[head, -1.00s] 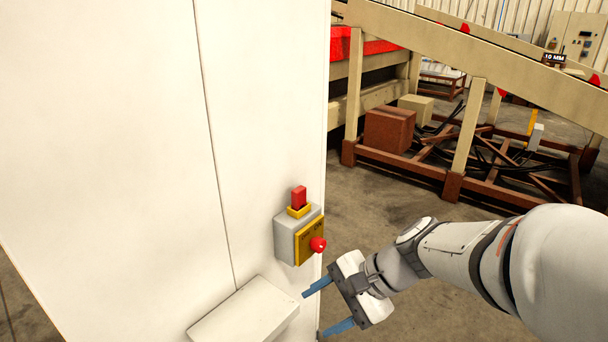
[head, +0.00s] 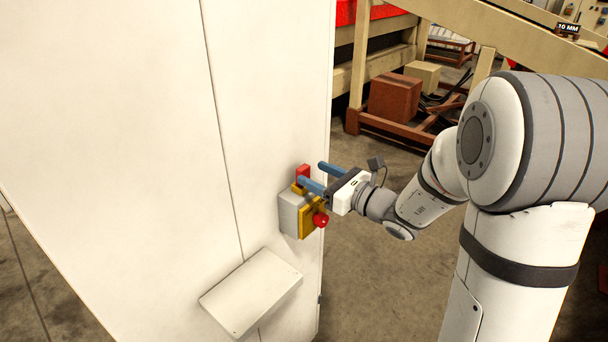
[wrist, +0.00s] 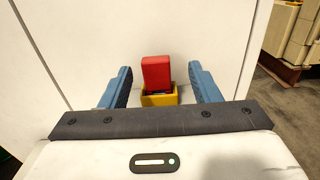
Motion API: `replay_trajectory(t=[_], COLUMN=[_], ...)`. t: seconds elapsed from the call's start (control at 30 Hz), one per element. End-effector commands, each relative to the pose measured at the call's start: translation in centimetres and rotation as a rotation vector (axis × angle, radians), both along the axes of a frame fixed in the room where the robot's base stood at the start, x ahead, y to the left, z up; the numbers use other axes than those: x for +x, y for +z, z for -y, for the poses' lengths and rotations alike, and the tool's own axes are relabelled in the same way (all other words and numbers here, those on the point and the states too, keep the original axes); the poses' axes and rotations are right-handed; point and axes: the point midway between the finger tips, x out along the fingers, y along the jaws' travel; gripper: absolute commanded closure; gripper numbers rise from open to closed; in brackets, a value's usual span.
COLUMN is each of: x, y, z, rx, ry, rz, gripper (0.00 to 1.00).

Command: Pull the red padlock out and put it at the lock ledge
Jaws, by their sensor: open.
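The red padlock (head: 303,172) stands upright in a yellow holder (head: 298,188) on top of the grey switch box (head: 291,214) on the white cabinet. My gripper (head: 321,173) is open at the padlock, with its blue fingers pointing at the cabinet. In the wrist view the padlock (wrist: 156,73) shows between the two fingers, with a gap on each side. The yellow holder (wrist: 160,95) is just below it. A white ledge (head: 250,292) juts from the cabinet below and left of the box, and its top is bare; I take it as the lock ledge.
A red knob (head: 320,219) sticks out of the yellow plate on the switch box, just below my gripper. The white cabinet (head: 120,160) fills the left side. A tan machine frame and a brown box (head: 394,97) stand behind on the right. The floor between is clear.

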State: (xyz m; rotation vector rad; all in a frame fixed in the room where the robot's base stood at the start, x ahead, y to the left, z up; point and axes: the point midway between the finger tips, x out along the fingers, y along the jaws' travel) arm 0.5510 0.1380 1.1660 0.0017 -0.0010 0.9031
Motion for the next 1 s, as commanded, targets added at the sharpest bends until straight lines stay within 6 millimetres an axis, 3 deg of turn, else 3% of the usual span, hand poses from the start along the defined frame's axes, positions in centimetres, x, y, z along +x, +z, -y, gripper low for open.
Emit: replay_trajectory(t=[0.2, 0.57, 1.0], x=[1.6, 2.2, 2.2], y=[0.2, 0.0, 0.0], z=[-3.1, -3.8, -3.8], rx=[-0.001, -0.002, -0.002], ry=[0.005, 0.003, 0.004], rz=[-0.002, 0.000, 0.000], gripper=[0.44, 0.44, 0.80])
